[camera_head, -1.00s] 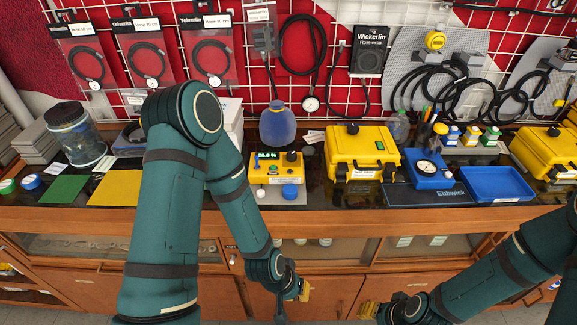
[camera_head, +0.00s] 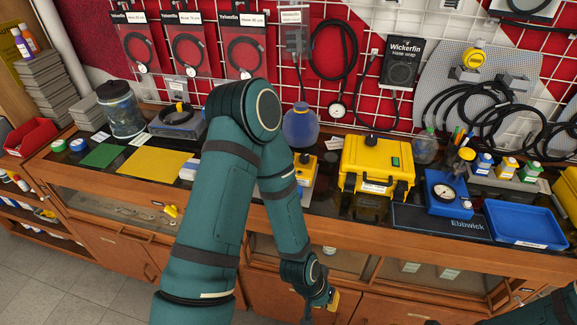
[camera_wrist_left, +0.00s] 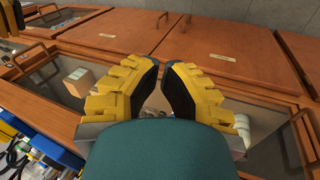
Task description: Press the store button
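The small yellow tester (camera_head: 306,167) on the bench is mostly hidden behind my left arm. Only its right part with a dark knob shows; its display is hidden and I cannot make out a store button. My left gripper (camera_head: 328,302) hangs in front of the bench, below its top edge and apart from the tester. In the left wrist view my left gripper (camera_wrist_left: 160,75) has its two yellow fingers slightly apart with nothing between them, above cabinet fronts. My right gripper (camera_head: 431,322) barely shows at the bottom edge, so its fingers cannot be judged.
A blue round vessel (camera_head: 300,126) stands behind the tester. A yellow case (camera_head: 376,168) is to its right, then a blue gauge block (camera_head: 445,194) and a blue tray (camera_head: 522,223). A yellow mat (camera_head: 155,161) and a green mat (camera_head: 102,155) lie at the left.

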